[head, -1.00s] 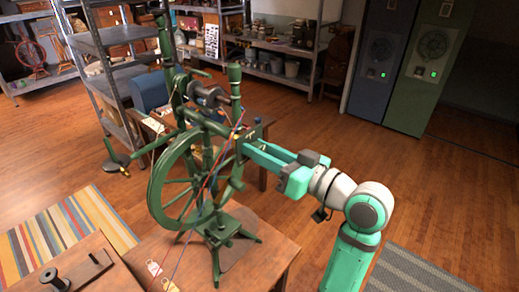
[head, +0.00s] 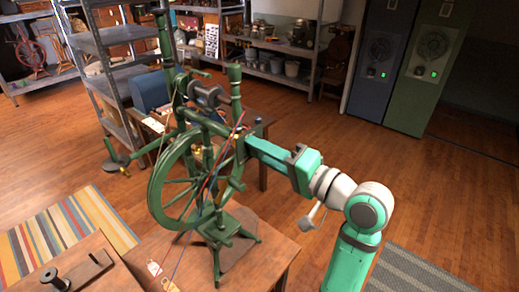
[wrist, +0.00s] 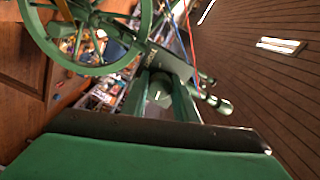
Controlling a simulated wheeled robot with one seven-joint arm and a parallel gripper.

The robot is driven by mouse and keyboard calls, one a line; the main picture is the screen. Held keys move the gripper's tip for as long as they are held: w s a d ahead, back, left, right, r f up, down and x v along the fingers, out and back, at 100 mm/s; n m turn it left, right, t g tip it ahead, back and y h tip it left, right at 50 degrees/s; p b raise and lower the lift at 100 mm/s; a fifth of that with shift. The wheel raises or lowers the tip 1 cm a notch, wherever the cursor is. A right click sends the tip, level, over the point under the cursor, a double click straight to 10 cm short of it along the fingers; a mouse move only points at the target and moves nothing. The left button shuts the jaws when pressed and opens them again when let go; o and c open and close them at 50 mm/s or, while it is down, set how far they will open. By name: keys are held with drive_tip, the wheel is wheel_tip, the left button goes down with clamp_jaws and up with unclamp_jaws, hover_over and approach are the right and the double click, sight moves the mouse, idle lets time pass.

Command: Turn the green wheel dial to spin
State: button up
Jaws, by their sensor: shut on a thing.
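The green spinning wheel stands on a wooden table; its large spoked wheel (head: 157,200) is upright and also shows at the upper left of the wrist view (wrist: 105,70). My gripper (head: 248,145) reaches in from the right, level with the wheel's upper part. In the wrist view its two green fingers (wrist: 158,98) close around a small round green dial (wrist: 159,90) at the end of the wheel's frame. The finger contact is partly shadowed. In the head view the dial is hidden by my gripper.
Red and blue cords (head: 212,178) hang down the spinning wheel close to my gripper. The table (head: 262,270) carries small tags. Metal shelves (head: 95,40) stand behind on the left. The floor at the right is open.

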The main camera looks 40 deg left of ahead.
drive_tip(key=m, duration=0.4)
drive_tip(key=shift+w+m, duration=0.1)
drive_tip(key=shift+m, duration=1.8)
drive_tip(key=o, duration=1.1)
drive_tip(key=shift+w+d, duration=0.1)
drive_tip(key=shift+d, duration=0.1)
drive_tip(key=shift+c, duration=0.2)
drive_tip(key=shift+s+a, duration=0.25)
drive_tip(key=d, duration=1)
drive_tip(key=shift+s+d, duration=0.4)
